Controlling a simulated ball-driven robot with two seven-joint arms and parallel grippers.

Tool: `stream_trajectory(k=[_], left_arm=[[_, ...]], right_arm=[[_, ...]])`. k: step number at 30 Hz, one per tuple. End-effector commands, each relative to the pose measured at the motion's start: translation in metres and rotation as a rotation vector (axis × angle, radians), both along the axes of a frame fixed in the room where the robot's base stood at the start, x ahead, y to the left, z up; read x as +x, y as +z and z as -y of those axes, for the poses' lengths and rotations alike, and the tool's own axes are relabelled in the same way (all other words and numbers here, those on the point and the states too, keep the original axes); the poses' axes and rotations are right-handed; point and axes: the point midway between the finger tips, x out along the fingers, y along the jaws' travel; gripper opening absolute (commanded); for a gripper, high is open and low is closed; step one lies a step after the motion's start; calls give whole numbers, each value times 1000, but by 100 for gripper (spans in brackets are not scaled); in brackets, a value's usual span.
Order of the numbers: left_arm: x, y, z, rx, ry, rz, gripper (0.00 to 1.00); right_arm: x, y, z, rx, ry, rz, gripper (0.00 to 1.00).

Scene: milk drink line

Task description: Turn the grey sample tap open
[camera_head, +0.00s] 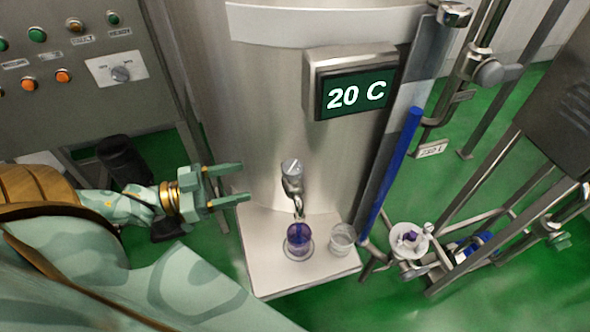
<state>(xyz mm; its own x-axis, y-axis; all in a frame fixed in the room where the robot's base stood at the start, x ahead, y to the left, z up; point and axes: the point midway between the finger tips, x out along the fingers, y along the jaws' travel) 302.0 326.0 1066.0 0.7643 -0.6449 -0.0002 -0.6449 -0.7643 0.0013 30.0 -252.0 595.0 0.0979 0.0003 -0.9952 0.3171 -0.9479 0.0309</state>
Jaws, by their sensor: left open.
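The grey sample tap (292,180) sticks out from the front of the steel tank (250,110). A cup with purple content (299,238) stands under the spout on a white shelf (270,280). My left gripper (244,182) is open and empty, to the left of the tap and apart from it. Its two fingers point right towards the tap. My right gripper is not in view.
An empty clear cup (342,239) stands right of the purple one. A display (355,92) reads 20 C. A control panel (75,60) is at the upper left. A blue bar (391,170) and pipework (470,70) are on the right. The space between gripper and tap looks clear.

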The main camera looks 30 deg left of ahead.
Motion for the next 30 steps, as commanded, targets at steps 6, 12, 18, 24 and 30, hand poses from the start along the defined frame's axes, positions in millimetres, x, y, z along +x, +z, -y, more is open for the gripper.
stream_trajectory(k=[6, 12, 18, 24, 30], left_arm=[[43, -3, 36, -2, 0, 6, 62], [74, -2, 62, -1, 1, 6, 62], [93, -1, 78, -1, 1, 2, 62], [98, -1, 83, 1, 1, 1, 62], [98, -1, 83, 1, 1, -1, 62]], right_arm=[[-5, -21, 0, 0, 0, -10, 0], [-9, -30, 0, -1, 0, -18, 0], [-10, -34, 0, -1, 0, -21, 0], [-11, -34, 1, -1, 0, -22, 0], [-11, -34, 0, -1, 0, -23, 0]])
